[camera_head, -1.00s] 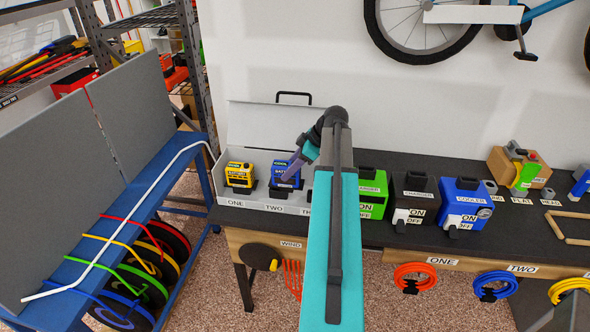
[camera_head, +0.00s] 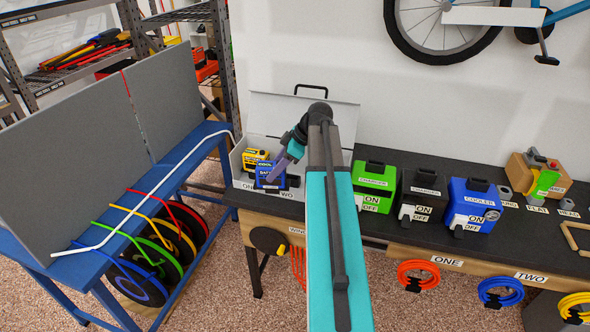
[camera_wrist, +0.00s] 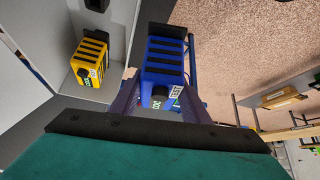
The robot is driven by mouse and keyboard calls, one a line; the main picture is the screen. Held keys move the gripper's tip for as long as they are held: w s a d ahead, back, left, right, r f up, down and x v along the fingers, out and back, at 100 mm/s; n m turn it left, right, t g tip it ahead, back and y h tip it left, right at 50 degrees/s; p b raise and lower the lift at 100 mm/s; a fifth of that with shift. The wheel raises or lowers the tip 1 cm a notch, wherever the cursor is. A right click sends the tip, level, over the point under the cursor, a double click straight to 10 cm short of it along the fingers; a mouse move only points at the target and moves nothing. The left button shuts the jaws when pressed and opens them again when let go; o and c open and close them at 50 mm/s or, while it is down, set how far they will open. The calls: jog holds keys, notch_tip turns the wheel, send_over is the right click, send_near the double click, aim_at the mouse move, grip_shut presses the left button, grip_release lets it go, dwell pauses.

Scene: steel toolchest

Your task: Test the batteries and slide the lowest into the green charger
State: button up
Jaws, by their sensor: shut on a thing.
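My gripper (camera_head: 283,168) is shut on a blue battery (camera_head: 268,176), which also shows between the fingers in the wrist view (camera_wrist: 165,58). It holds the battery over the front edge of the white case, clear of its slot as far as I can see. A yellow battery (camera_head: 252,156) stands in the case behind it; it shows left of the blue one in the wrist view (camera_wrist: 88,60). The green charger (camera_head: 376,174) stands on the black bench, right of my arm, with an ON/OFF label. Part of the case is hidden behind my arm.
The open white case (camera_head: 238,162) has labelled slots. A blue rack with cable reels (camera_head: 160,245) stands at the left, close to the bench end.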

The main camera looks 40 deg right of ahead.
jog(key=w+a+r+m+h+b, duration=0.1)
jog(key=w+a+r+m, duration=0.1)
jog(key=a, duration=0.9)
jog(key=w+a+r+m+t+h+b, duration=0.1)
jog(key=a+m, duration=0.3)
jog(key=a, duration=0.7)
jog(key=w+a+r+m+t+h+b, duration=0.1)
jog(key=w+a+r+m+h, duration=0.1)
jog(key=a, duration=1)
jog(key=shift+w+r+m+h, duration=0.4)
jog(key=shift+w+m, duration=0.1)
jog(key=shift+w, duration=0.25)
